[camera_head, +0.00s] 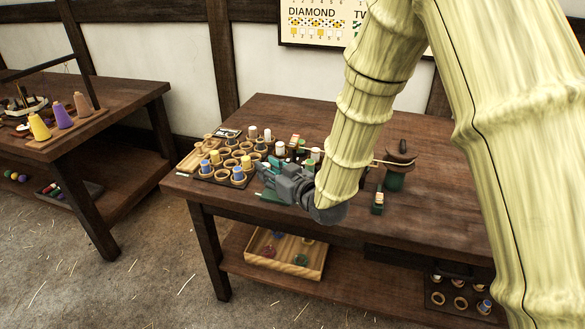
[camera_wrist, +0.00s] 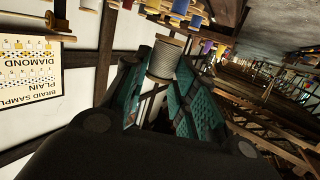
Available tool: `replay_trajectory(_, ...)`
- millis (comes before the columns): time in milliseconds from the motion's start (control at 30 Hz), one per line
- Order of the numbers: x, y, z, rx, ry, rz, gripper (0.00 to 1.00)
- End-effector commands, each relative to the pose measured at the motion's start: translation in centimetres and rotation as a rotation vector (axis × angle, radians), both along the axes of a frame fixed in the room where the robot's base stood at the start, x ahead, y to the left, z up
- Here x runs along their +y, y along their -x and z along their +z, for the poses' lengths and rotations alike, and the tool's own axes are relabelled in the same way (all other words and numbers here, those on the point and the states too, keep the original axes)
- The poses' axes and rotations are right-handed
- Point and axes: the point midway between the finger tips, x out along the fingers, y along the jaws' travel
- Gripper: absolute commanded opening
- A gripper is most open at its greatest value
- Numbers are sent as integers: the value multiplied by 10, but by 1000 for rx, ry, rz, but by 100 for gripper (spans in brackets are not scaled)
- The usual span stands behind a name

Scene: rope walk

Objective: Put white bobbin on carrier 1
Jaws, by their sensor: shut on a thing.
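My gripper (camera_head: 268,170) reaches in from the right over the table, its teal fingers near the bobbins. In the wrist view my gripper (camera_wrist: 155,95) is shut on a bobbin with pale, whitish-grey thread (camera_wrist: 164,62) and a tan wooden end. In the head view I cannot clearly pick out the held bobbin. To the left of the gripper, wooden ring carriers (camera_head: 217,157) stand grouped on the table. Some hold blue, yellow or white bobbins and others look empty. Their numbers are too small to read, so I cannot tell which is carrier 1.
More white bobbins (camera_head: 267,134) stand behind the carriers. A wooden tray (camera_head: 262,268) sits on the lower shelf. A left table (camera_head: 50,151) holds coloured cones. The table front is mostly clear.

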Motion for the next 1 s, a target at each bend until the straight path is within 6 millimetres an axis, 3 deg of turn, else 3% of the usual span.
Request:
replay_trajectory(200, -29, -35, -3, -1, 0, -1, 10)
replay_trajectory(400, -47, -55, -6, 0, 0, -1, 10)
replay_trajectory(733, -61, -71, -8, -1, 1, -2, 10)
replay_trajectory(1000, -58, -69, -41, 0, 0, 1, 10)
